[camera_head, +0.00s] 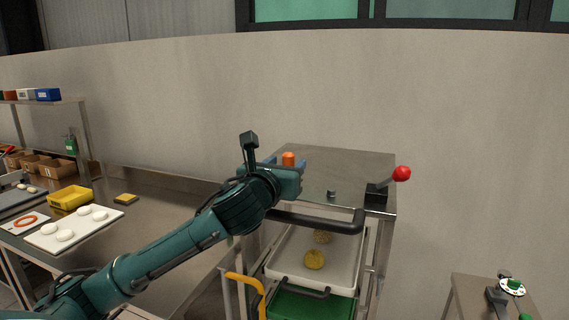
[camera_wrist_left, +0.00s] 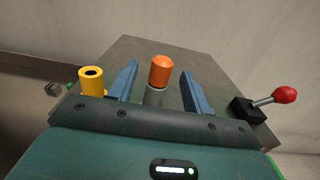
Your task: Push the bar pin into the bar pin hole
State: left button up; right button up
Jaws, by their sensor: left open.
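The orange-capped pin, which looks like the bar pin (camera_head: 288,158), stands upright at the left side of the grey machine top. In the left wrist view its orange head (camera_wrist_left: 160,71) and grey shank (camera_wrist_left: 154,97) show between the fingers. My left gripper (camera_wrist_left: 158,88) is open, with one blue finger on each side of the pin and visible gaps to both. The gripper body hides the pin's lower end in the head view. I cannot make out the bar pin hole for certain. My right gripper is not in view.
A red-knobbed lever (camera_head: 401,174) on a black base stands at the machine top's right corner. A small grey peg (camera_head: 331,193) stands near its front edge. A dark bar (camera_head: 320,223) crosses the front above a white tray (camera_head: 345,268). A yellow hollow cylinder (camera_wrist_left: 92,85) stands left of the fingers.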

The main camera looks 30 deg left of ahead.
pick_arm(q)
jog(key=shift+c, duration=0.4)
grip_shut()
dwell(0.4)
jog(key=shift+r, duration=0.35)
dwell(0.4)
jog(key=shift+r, duration=2.35)
notch_tip(320, 180, up, 6)
